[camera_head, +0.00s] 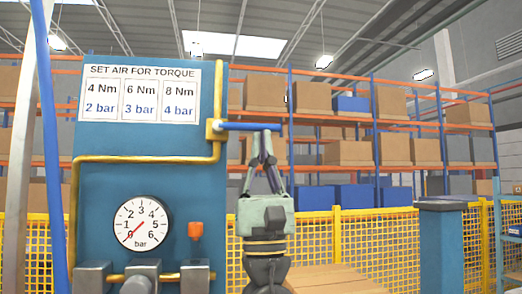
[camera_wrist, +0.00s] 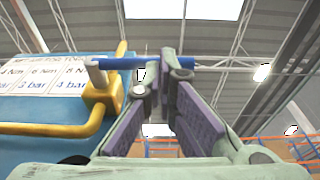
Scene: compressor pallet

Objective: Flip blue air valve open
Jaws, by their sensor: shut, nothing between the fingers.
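The blue air valve lever (camera_head: 245,126) sticks out level to the right from a yellow brass valve body (camera_head: 214,129) at the right edge of the blue panel. In the wrist view the lever (camera_wrist: 125,63) runs from the valve body (camera_wrist: 101,98) across to the fingertips. My gripper (camera_head: 264,133) points up from below, with its tips at the lever's outer half. In the wrist view my gripper (camera_wrist: 174,63) has its tips drawn together, with nothing seen between them. The tips overlap the lever; whether they touch it I cannot tell.
The blue panel (camera_head: 110,180) carries a torque sign (camera_head: 138,93), yellow pipe and a pressure gauge (camera_head: 141,223) with its needle near 0. An orange knob (camera_head: 195,230) stands below. A blue hose (camera_head: 48,150) hangs at left. Yellow fencing (camera_head: 376,245) and racks stand behind.

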